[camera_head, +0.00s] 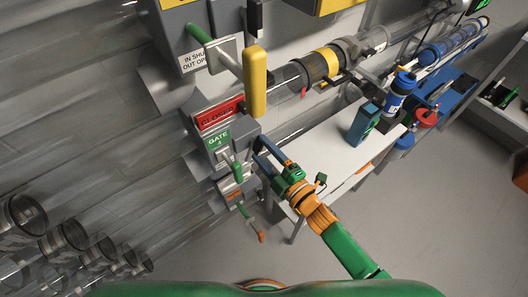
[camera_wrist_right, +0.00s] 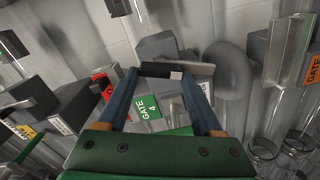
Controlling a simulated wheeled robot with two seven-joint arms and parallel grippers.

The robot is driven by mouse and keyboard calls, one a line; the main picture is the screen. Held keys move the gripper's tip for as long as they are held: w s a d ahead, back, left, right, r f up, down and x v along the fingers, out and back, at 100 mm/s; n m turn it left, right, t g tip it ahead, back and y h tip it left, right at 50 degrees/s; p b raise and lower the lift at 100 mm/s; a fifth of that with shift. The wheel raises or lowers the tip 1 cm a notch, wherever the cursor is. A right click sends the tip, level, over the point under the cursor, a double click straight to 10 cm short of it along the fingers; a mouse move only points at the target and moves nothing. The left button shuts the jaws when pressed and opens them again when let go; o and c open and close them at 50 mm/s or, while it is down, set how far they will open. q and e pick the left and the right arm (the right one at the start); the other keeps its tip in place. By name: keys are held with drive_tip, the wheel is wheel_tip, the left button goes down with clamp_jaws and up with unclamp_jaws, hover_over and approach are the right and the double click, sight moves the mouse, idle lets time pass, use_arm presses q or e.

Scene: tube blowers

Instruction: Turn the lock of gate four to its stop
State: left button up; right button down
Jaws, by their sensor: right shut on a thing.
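The gate four box, with its green GATE 4 label (camera_head: 217,139), is on the machine left of centre in the head view. The label also shows between my fingers in the wrist view (camera_wrist_right: 147,107). A lever with a green grip (camera_head: 237,172) hangs below it. My right gripper (camera_head: 258,148) reaches the box's right side. In the wrist view its blue fingers are well apart, closed on the ends of a dark bar with a pale end (camera_wrist_right: 160,72). This bar appears to be the lock's handle; its mount is partly hidden. My left gripper is not in view.
Just above is a red label (camera_head: 220,113) and a large yellow handle (camera_head: 255,80). Another lever with an orange tip (camera_head: 261,237) hangs below. Clear tubes fill the left. A white table (camera_head: 325,150) with a blue box (camera_head: 362,123) stands right; the floor in front is clear.

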drive_tip(key=shift+n+b, duration=0.4)
drive_tip(key=shift+n, duration=1.7)
drive_tip(key=shift+c, duration=0.2)
unclamp_jaws()
drive_tip(key=shift+w+f, duration=0.1)
drive_tip(key=v, duration=0.7)
drive_tip(key=shift+b, duration=0.4)
